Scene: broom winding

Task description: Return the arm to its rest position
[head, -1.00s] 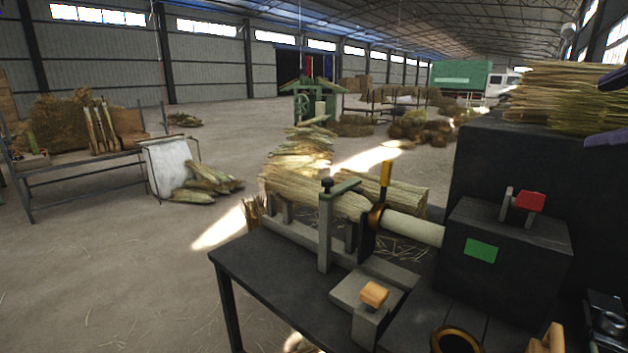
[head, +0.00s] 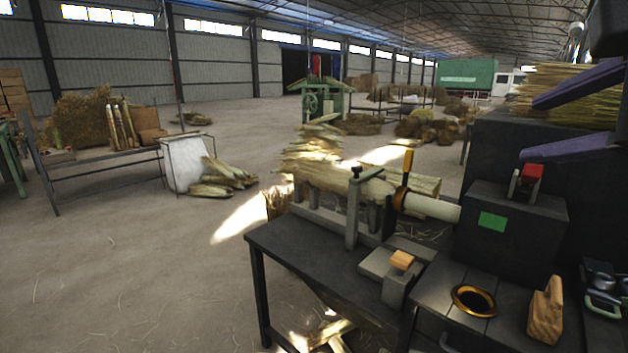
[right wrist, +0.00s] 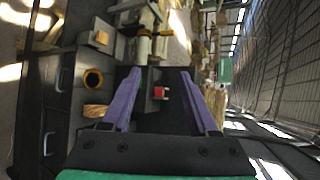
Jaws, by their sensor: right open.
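My right gripper (head: 540,125) comes in at the upper right of the head view, in front of the straw pile. Its two purple fingers are apart with nothing between them. In the right wrist view my right gripper (right wrist: 158,85) also shows open and empty, above the dark machine housing with the red switch (right wrist: 160,92). Only part of the right arm shows, at the head view's right edge. My left gripper is in neither view.
The winding machine housing (head: 545,235) stands on the dark bench (head: 300,262), with a straw bundle (head: 335,180) at its clamp. A brass ring (head: 473,301) and a wooden block (head: 545,312) lie at the front. The straw pile (head: 560,95) is behind. Open floor (head: 120,280) lies left.

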